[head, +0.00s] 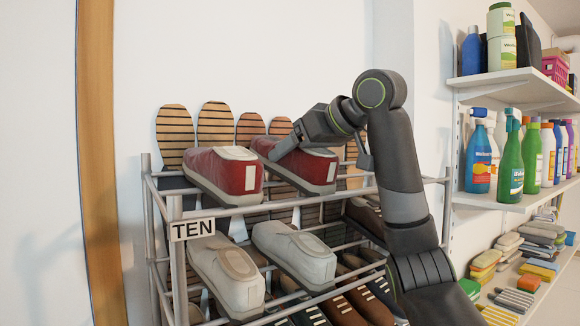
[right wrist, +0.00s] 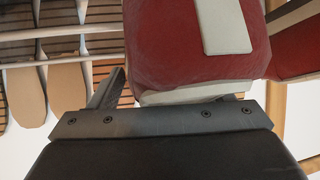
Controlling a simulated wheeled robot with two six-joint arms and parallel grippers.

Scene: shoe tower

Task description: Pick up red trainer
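Two red trainers with pale toe panels and grey soles sit on the top tier of the shoe rack. The left red trainer (head: 228,172) stands clear of my arm. The right red trainer (head: 312,168) has my right gripper (head: 283,150) over its top and far side. In the right wrist view a red trainer (right wrist: 175,45) fills the upper middle, very close to the gripper. One finger shows left of the trainer, set well apart from the middle; the other finger is mostly hidden by the trainer. The gripper looks open. My left gripper is not in view.
The metal rack (head: 235,209) has a TEN sign (head: 192,229). Cream shoes (head: 294,254) and brown shoes (head: 356,300) fill lower tiers. Striped soles (head: 216,128) stand behind. Shelves with bottles (head: 478,160) and sponges (head: 485,262) are at right.

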